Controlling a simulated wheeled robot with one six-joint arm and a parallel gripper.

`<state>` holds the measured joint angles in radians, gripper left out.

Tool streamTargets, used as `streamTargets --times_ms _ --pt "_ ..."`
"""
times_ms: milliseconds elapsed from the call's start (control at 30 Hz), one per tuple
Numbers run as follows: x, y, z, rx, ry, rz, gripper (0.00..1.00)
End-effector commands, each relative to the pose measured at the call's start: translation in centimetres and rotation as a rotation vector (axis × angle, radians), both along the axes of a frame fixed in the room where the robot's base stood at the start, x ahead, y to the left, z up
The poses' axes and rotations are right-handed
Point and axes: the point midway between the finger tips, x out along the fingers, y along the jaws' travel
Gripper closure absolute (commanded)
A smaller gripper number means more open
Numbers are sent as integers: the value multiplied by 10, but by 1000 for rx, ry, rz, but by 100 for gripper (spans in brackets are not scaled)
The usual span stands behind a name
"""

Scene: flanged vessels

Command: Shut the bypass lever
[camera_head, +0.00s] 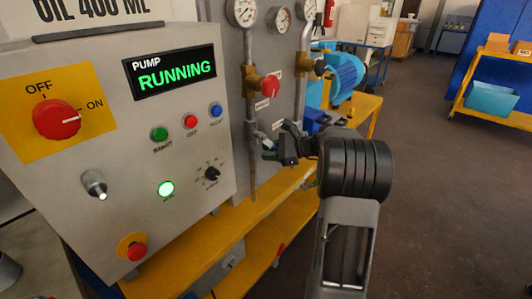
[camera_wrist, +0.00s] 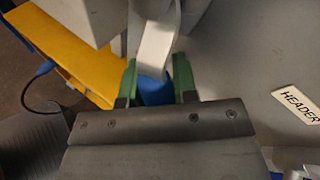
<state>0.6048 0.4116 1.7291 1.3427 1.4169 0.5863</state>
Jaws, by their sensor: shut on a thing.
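The lever (camera_wrist: 156,45) has a pale flat arm and a blue grip (camera_wrist: 155,90). In the wrist view my gripper (camera_wrist: 157,82) is shut on the blue grip, with a green pad against each side. In the head view my gripper (camera_head: 276,150) is at the lower part of the vertical pipe (camera_head: 249,120), right of the control panel. Only a little blue shows there beside the dark jaws, and most of the lever is hidden. The labels near it are too small to read in the head view, so its name cannot be confirmed.
The grey control panel (camera_head: 120,195) stands left, its pump display (camera_head: 170,73) reading RUNNING. A red knob (camera_head: 271,86) sits on the pipe above my gripper. A "HEADER" label (camera_wrist: 297,103) is on the grey surface.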

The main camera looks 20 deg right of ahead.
Motion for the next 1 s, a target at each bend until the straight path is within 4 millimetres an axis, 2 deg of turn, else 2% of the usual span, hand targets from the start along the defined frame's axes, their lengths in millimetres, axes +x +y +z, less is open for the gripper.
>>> streamTargets --times_ms 500,1000 --pt "12 -25 20 -450 -210 -5 100" --pt "18 -37 43 -821 -379 -5 100"
